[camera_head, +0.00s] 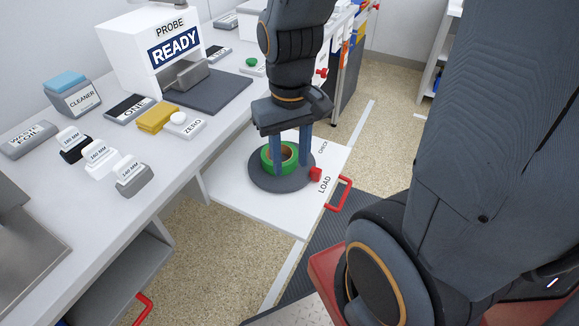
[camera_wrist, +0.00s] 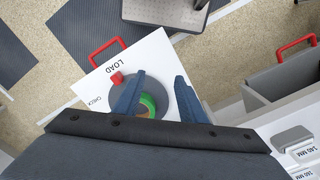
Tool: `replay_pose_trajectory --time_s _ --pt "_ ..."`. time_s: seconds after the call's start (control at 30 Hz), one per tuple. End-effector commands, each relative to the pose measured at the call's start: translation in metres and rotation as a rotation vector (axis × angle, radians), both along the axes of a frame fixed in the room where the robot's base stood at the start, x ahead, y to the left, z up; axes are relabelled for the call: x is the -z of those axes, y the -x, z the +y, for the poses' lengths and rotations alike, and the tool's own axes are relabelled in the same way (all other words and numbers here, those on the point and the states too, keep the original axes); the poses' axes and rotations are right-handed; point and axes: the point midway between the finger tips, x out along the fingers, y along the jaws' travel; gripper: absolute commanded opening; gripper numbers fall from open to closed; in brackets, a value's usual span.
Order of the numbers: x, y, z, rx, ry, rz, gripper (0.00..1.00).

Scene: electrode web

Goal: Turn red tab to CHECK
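The red tab (camera_head: 315,174) sticks out from the rim of a dark round turntable (camera_head: 262,183), beside the word LOAD on a white drawer board (camera_head: 235,190). The word CHECK is farther back along the same board. A green roll (camera_head: 268,160) with a tan core rests on the turntable. My gripper (camera_head: 291,168) is open and points down over the roll, its two blue fingers spread. In the wrist view the red tab (camera_wrist: 117,78) lies left of my fingers (camera_wrist: 155,76), near LOAD, and is not between them. Whether the fingers touch the roll, I cannot tell.
A red handle (camera_head: 340,193) is at the board's outer edge. The white bench (camera_head: 60,215) at left bears a PROBE READY box (camera_head: 150,50), a yellow block (camera_head: 157,117), a ZERO unit (camera_head: 185,127) and several labelled blocks. Speckled floor is open beyond the board.

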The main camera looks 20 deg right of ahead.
Motion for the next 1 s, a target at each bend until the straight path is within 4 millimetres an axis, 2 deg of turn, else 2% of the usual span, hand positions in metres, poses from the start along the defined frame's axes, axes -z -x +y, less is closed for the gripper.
replay_pose_trajectory --time_s 0.27,0.4,0.6,0.8,1.0 --pt "0.008 -0.037 -0.027 -0.169 0.055 0.105 0.38" --pt "0.024 -0.060 -0.046 -0.296 0.085 0.174 0.38" --pt "0.057 -0.083 -0.076 -0.468 0.112 0.273 0.38" --pt "0.088 -0.093 -0.097 -0.591 0.124 0.344 0.38" --pt "0.103 -0.096 -0.107 -0.642 0.127 0.372 0.38"
